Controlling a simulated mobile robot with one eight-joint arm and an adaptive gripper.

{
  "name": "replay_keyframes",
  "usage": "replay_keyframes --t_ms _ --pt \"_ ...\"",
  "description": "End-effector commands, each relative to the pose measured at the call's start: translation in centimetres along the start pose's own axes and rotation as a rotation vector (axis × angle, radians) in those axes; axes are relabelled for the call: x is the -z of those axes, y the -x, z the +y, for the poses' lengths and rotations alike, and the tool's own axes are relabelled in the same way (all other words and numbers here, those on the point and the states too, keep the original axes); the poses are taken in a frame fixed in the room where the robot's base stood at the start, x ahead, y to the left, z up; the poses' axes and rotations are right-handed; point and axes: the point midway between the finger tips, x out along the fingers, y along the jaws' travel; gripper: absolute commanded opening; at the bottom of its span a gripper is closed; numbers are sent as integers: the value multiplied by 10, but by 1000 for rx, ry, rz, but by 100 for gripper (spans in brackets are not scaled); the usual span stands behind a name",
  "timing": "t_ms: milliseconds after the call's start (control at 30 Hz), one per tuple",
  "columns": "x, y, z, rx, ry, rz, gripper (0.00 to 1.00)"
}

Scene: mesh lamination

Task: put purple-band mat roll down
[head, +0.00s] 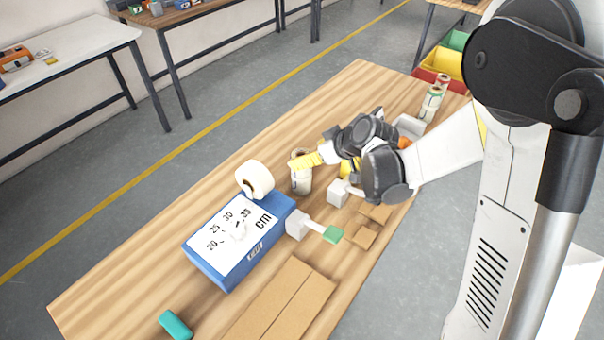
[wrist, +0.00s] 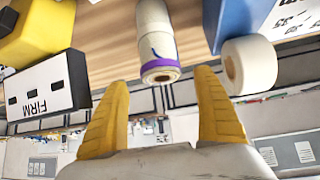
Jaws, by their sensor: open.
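The purple-band mat roll (wrist: 157,42) is a pale cylinder with a purple ring near its end, ahead of my fingers in the wrist view. In the head view the roll (head: 301,183) stands upright on the wooden table, beside the blue box; its band cannot be made out there. My gripper (wrist: 162,80) is open, with its two yellow fingers spread and nothing held between them. In the head view my gripper (head: 303,161) is at the roll's upper end, and a finger partly hides it. I cannot tell whether a finger touches it.
A blue box (head: 221,273) with a cm scale stands left of the roll, with a white tape roll (head: 255,179) at its far end. A block marked FIRM (wrist: 44,88) is close by. Cardboard (head: 282,305) and a teal block (head: 175,325) lie nearer. The table's far-left strip is clear.

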Motion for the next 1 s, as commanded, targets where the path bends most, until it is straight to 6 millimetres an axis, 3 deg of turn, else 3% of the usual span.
replay_keyframes --t_ms 200,467,600,700,1000 --pt "0 -36 -2 0 2 0 79" --pt "2 -39 -2 -1 0 0 79" --pt "2 -39 -2 -1 0 0 37" --pt "2 -39 -2 -1 0 0 11" --pt "4 -37 -2 -1 0 0 11"
